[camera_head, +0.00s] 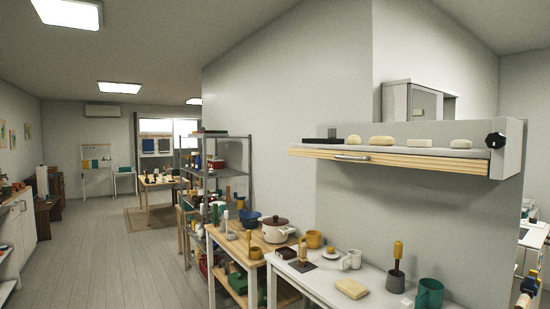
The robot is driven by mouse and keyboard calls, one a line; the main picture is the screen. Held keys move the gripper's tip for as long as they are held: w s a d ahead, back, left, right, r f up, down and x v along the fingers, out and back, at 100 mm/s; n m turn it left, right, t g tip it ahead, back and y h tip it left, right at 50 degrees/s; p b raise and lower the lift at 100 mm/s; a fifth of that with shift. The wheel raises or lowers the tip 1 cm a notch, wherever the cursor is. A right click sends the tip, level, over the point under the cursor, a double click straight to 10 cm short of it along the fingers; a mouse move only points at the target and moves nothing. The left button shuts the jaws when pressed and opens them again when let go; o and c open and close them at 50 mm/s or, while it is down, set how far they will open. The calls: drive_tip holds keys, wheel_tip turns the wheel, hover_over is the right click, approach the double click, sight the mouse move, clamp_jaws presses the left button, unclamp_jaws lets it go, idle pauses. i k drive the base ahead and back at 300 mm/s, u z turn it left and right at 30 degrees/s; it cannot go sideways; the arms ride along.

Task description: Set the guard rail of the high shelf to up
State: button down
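The high shelf (456,151) is a white board on the wall at the right, above a white table. A light wooden rail (420,161) with a small metal handle (351,157) runs along its front edge. It sits low, below the items on the board, so they show in full above it. A black knob (495,140) is on the white end block at the shelf's right. On the shelf are a dark block (325,140) and several pale, rounded or flat pieces, among them a cream one (382,140).
A wooden cart with a pot (277,231) and a metal rack (215,160) stand farther left. The floor (125,265) at left is clear.

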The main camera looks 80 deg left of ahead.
sight(480, 167)
drive_tip(key=u, duration=2.6)
drive_tip(key=i, duration=0.85)
drive_tip(key=u, duration=0.55)
drive_tip(key=i, duration=0.75)
drive_tip(key=z, duration=0.25)
